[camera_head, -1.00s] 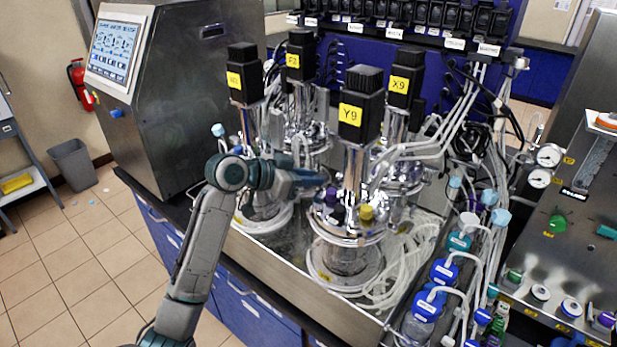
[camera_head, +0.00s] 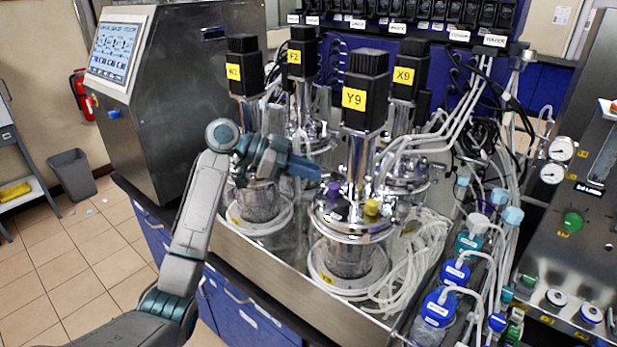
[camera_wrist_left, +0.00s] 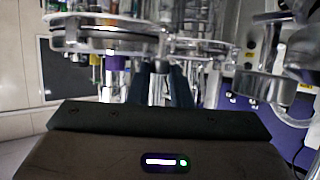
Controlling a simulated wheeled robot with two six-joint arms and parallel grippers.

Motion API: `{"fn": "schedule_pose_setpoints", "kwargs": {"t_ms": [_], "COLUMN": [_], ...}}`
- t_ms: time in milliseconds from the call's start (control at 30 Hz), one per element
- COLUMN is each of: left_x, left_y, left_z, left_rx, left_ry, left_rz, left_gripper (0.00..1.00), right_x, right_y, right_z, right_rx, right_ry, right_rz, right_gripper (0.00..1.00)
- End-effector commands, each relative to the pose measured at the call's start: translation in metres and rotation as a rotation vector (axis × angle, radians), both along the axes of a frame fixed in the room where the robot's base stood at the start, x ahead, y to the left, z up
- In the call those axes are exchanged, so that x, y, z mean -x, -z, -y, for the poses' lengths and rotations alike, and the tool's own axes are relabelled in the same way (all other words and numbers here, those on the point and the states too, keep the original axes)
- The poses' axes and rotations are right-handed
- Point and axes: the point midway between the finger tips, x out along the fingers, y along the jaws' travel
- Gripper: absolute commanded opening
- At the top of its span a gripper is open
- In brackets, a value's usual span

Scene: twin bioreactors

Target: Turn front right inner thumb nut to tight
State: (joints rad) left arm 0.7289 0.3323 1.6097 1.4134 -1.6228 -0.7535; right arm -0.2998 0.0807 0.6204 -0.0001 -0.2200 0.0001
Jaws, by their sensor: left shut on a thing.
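The front right bioreactor, with motor label Y9 (camera_head: 354,98), has a round steel lid (camera_head: 352,227) carrying a purple cap (camera_head: 334,189) and a yellow cap (camera_head: 371,207). My left gripper (camera_head: 318,172) reaches in from the left, at the inner side of this reactor just above its lid. In the left wrist view, the two dark fingers (camera_wrist_left: 159,88) are closed around a narrow bright metal part below the lid rim. I take it for the thumb nut, but the fingers mostly hide it and its turn position cannot be read. My right gripper is not in view.
The front left reactor (camera_head: 258,205) stands beside my left wrist, with other reactors behind. Clear tubing (camera_head: 410,250) coils in the steel tray (camera_head: 262,268) at right. Blue-capped bottles (camera_head: 438,305) line the right side. Open floor (camera_head: 95,265) is at left.

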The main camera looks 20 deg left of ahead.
Motion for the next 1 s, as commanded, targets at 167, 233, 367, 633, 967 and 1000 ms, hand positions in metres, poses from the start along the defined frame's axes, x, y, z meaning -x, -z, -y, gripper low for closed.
{"fn": "schedule_pose_setpoints", "kwargs": {"t_ms": [167, 233, 367, 633, 967, 1000], "left_x": [-0.0013, -0.0015, -0.0014, -0.0014, -0.0010, -0.0007], "left_y": [-0.0006, -0.0010, -0.0013, -0.0013, -0.0003, -0.0005], "left_z": [-0.0001, -0.0003, -0.0002, -0.0002, -0.0013, -0.0032], "left_rx": [0.001, 0.002, 0.001, 0.001, 0.000, -0.001], "left_ry": [0.030, 0.034, 0.035, 0.034, 0.035, 0.034], "left_rz": [0.002, 0.002, 0.001, 0.001, 0.001, 0.001], "left_gripper": [0.00, 0.00, 0.00, 0.34, 0.40, 0.40], "right_x": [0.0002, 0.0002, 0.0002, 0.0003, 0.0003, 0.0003], "right_y": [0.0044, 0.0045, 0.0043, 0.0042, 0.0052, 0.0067], "right_z": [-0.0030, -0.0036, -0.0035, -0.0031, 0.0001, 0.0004], "right_rx": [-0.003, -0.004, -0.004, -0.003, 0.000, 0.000], "right_ry": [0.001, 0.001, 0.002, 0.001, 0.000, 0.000], "right_rz": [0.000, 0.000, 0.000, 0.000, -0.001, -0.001], "right_gripper": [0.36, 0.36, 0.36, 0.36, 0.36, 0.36]}}
